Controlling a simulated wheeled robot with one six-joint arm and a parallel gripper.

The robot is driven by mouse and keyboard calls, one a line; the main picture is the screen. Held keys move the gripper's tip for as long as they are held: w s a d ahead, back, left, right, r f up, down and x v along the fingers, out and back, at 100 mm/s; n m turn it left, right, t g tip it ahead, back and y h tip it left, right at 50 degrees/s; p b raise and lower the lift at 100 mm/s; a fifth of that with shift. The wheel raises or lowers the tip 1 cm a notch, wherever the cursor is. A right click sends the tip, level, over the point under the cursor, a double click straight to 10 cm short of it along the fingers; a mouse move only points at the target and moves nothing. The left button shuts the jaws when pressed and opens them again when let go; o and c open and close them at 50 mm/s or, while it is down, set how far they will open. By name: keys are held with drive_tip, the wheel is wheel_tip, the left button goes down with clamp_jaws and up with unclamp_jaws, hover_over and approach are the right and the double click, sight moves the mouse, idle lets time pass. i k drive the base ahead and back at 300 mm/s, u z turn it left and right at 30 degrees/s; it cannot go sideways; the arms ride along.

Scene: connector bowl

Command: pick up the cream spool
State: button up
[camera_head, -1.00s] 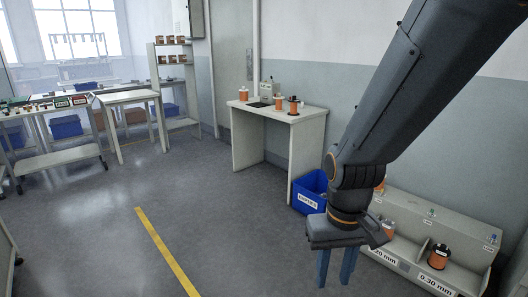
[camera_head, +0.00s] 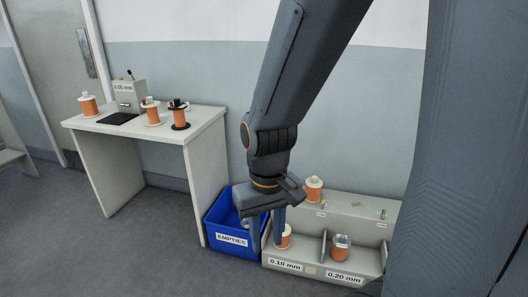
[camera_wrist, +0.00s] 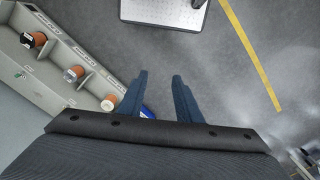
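Several copper-wound spools have pale flanges. A cream-looking spool (camera_head: 284,238) stands in the 0.10 mm compartment, partly hidden by my gripper. It also shows in the wrist view (camera_wrist: 109,102), left of the fingers. Other pale-flanged spools are on the rack's upper ledge (camera_head: 314,188), at the table's left (camera_head: 88,105) and at the table's middle (camera_head: 152,115). I cannot tell which one the task means. My gripper (camera_head: 267,246) points down in front of the rack's left end, fingers apart and empty; it also shows in the wrist view (camera_wrist: 160,82).
A blue EMPTIES bin (camera_head: 229,241) stands between the table (camera_head: 205,122) and the rack (camera_head: 310,276). A grey-flanged spool (camera_head: 341,247) sits in the 0.20 mm compartment. A black-flanged spool (camera_head: 179,118) stands at the table's right. Floor in front of the table is clear.

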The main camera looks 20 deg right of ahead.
sight(314, 185)
drive_tip(key=z, duration=0.5)
drive_tip(key=i, duration=1.4)
drive_tip(key=z, duration=0.45)
